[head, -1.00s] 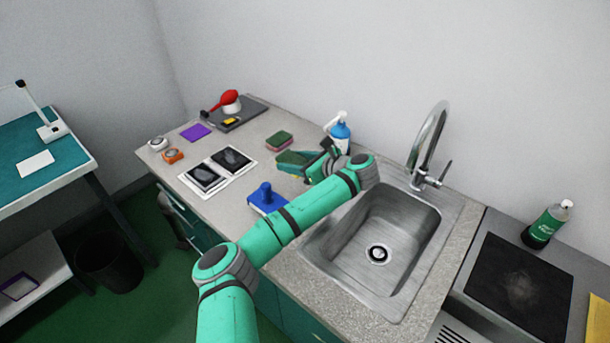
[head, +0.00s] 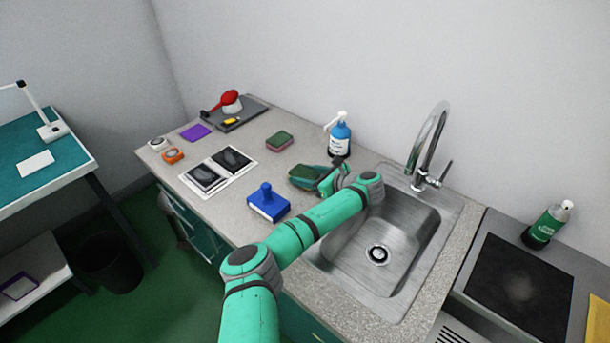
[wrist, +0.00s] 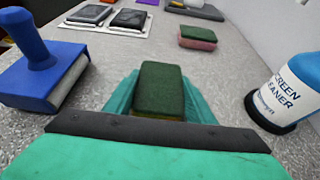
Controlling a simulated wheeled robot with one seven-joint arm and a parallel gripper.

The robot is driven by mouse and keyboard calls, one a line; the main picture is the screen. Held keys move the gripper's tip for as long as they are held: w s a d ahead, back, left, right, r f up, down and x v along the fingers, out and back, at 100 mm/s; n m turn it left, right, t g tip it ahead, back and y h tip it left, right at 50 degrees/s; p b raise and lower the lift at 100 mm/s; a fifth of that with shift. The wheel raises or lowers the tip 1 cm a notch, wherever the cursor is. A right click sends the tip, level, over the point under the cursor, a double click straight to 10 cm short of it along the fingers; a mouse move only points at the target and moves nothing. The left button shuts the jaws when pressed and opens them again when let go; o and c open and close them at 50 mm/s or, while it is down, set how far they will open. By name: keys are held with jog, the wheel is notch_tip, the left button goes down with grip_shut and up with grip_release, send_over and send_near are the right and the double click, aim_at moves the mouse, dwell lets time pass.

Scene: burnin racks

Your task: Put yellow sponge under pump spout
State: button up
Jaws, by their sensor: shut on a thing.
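My gripper (wrist: 158,88) is shut on a sponge (wrist: 160,90) with a dark green scouring top and a thin yellow strip showing below it. The teal fingers stand on both sides of it and hide most of its body. In the head view the gripper (head: 318,177) and the green-topped sponge (head: 303,172) are over the counter, left of the sink. I cannot tell whether the sponge touches the counter. The blue pump bottle (head: 340,142), with a white pump head and spout, stands upright behind the gripper. In the wrist view the bottle (wrist: 285,95) is at the right, its spout out of frame.
A green-topped pink sponge (head: 279,141) lies farther back. A blue stamp-like block with a handle (head: 268,203) stands left of my arm. The sink (head: 375,240) and faucet (head: 428,150) are at the right. Bare counter lies between the pink sponge and the bottle.

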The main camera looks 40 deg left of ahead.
jog(key=shift+f, duration=0.2)
jog(key=o, duration=1)
jog(key=shift+r, duration=0.15)
jog(key=shift+d+r, duration=0.15)
jog(key=shift+d, duration=0.05)
jog(key=v, duration=1.1)
jog(key=shift+s+d+r, duration=0.1)
jog(key=shift+d, duration=0.2)
jog(key=shift+a, duration=0.1)
